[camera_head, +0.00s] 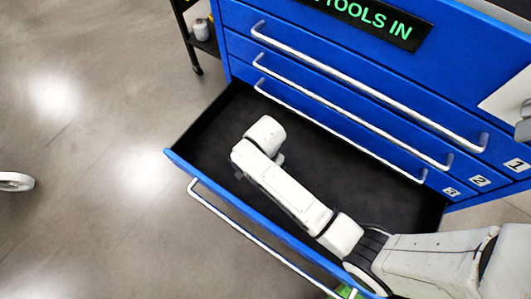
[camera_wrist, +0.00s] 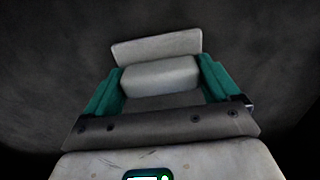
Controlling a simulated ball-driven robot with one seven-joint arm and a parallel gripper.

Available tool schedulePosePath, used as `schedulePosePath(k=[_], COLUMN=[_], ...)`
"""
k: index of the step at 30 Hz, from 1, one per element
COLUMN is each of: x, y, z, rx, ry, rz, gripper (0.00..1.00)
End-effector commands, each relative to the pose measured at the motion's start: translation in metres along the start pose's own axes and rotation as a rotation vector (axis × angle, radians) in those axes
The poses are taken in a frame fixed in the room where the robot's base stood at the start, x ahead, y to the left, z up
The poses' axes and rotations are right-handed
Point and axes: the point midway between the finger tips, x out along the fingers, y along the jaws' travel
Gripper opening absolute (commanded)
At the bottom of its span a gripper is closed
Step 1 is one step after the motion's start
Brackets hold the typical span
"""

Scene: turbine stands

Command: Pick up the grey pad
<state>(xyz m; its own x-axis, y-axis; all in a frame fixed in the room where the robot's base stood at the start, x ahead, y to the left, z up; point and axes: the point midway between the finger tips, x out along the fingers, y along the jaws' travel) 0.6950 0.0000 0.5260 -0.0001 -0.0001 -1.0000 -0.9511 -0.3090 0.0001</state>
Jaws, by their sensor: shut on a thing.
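In the wrist view my gripper (camera_wrist: 159,76) has its two teal fingers on either side of a light grey block, which I take as the grey pad (camera_wrist: 157,46). The fingers are shut on it. A wider flat part of the pad shows beyond the fingertips, and a thicker part sits between them. In the head view my white arm reaches into the open drawer (camera_head: 205,115), and it hides the gripper and the pad. Whether the pad touches the drawer floor I cannot tell.
The drawer is dark inside, with a blue front and a long handle (camera_head: 240,230). The blue cabinet (camera_head: 300,50) with more shut drawers and silver handles rises behind it. A dark cart (camera_head: 205,42) stands at the upper left. Grey floor at left is mostly clear.

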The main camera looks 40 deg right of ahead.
Motion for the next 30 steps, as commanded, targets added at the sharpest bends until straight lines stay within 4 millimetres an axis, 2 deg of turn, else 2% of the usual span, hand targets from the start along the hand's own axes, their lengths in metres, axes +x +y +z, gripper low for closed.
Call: schedulePosePath(k=[7, 12, 14, 21, 24, 30], x=[-0.010, -0.035, -0.045, -0.099, -0.106, -0.121], y=[-0.001, -0.001, 0.009, 0.054, 0.080, 0.115], z=[0.000, 0.000, 0.002, 0.013, 0.020, 0.029], rx=[0.000, 0.000, 0.000, 0.002, 0.001, 0.001], ry=[0.000, 0.001, 0.000, 0.000, -0.001, -0.001], rz=[-0.001, -0.004, -0.001, -0.001, 0.003, 0.001], gripper=[0.34, 0.34, 0.34, 0.34, 0.34, 0.34])
